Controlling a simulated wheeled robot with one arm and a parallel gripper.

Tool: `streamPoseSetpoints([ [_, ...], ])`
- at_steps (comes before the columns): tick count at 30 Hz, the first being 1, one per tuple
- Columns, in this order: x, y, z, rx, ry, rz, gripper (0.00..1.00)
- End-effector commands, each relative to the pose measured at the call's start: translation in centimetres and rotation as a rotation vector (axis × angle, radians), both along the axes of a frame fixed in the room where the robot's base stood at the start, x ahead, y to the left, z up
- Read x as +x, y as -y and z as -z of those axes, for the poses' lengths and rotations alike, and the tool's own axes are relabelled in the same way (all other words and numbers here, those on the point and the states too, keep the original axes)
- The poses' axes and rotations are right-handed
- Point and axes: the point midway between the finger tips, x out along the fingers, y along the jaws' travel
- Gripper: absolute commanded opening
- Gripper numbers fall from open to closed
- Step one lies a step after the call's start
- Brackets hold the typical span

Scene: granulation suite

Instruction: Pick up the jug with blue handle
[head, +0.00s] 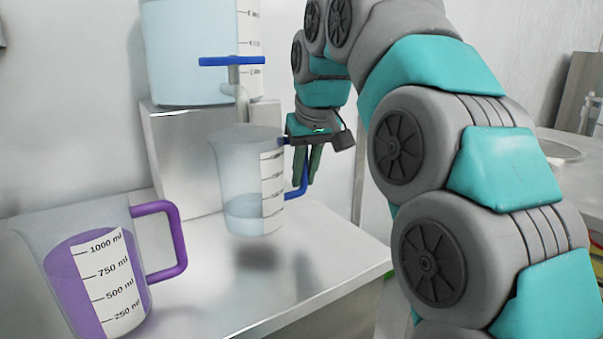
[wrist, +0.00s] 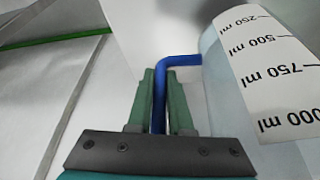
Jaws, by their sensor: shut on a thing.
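The jug with blue handle (head: 240,175) is clear, with a white scale and a little pale liquid at the bottom. In the head view it hangs upright above the metal bench, with a shadow below it. My gripper (head: 312,172) is shut on its blue handle, to the right of the jug. In the wrist view my gripper (wrist: 160,95) has both green fingers around the blue handle (wrist: 182,61). The jug's side with its scale (wrist: 268,75) fills the right of that view.
A jug with purple handle (head: 100,275) holds purple liquid at the front left of the bench (head: 215,295). Behind, a tank (head: 195,50) with a blue-levered tap (head: 232,62) stands on a metal block (head: 180,160). The tap is close above the held jug.

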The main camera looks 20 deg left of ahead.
Motion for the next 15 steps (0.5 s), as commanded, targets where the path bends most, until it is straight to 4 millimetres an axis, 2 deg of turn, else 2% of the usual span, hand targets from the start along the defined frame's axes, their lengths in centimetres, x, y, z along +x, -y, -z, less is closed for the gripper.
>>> streamPoseSetpoints([
  [8,-1.5,1.1,0.0,0.001,0.001,0.000,0.00],
  [15,-3.7,2.9,0.0,0.000,0.000,0.001,0.00],
])
